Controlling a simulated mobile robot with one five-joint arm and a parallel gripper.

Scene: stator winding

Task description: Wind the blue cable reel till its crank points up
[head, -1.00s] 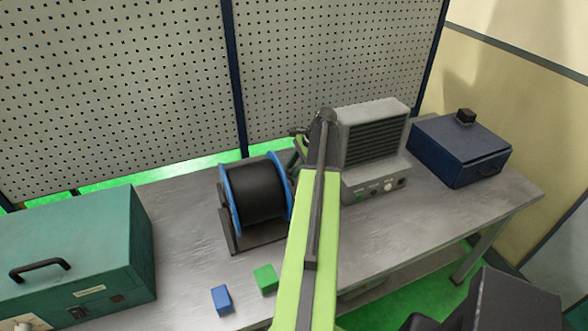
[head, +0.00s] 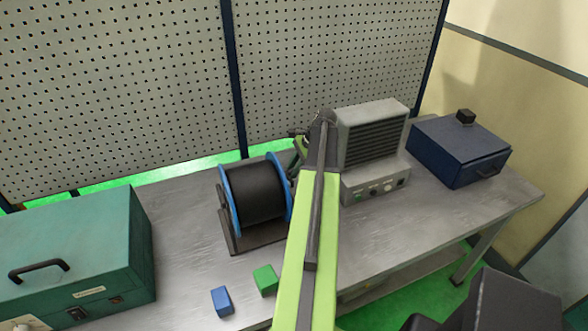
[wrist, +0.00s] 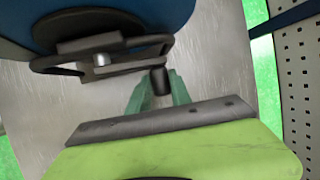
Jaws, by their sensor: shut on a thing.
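The blue cable reel (head: 232,200) holds black cable (head: 256,192) between two blue flanges on a dark stand (head: 262,236) in the head view. In the wrist view its blue flange (wrist: 165,10) fills the top left. A metal crank arm (wrist: 100,61) reaches right from the hub to a dark handle (wrist: 159,80). My gripper (wrist: 157,88) is shut on this handle, with a teal finger on either side. In the head view my arm hides most of the gripper and the crank, so the crank's direction is hard to read there.
A grey vented unit (head: 372,185) stands close to the right of my arm. A blue box (head: 450,165) is further right. A green case (head: 120,240) is at left. A blue block (head: 222,300) and a green block (head: 265,279) lie in front of the reel. Pegboard (head: 120,90) stands behind.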

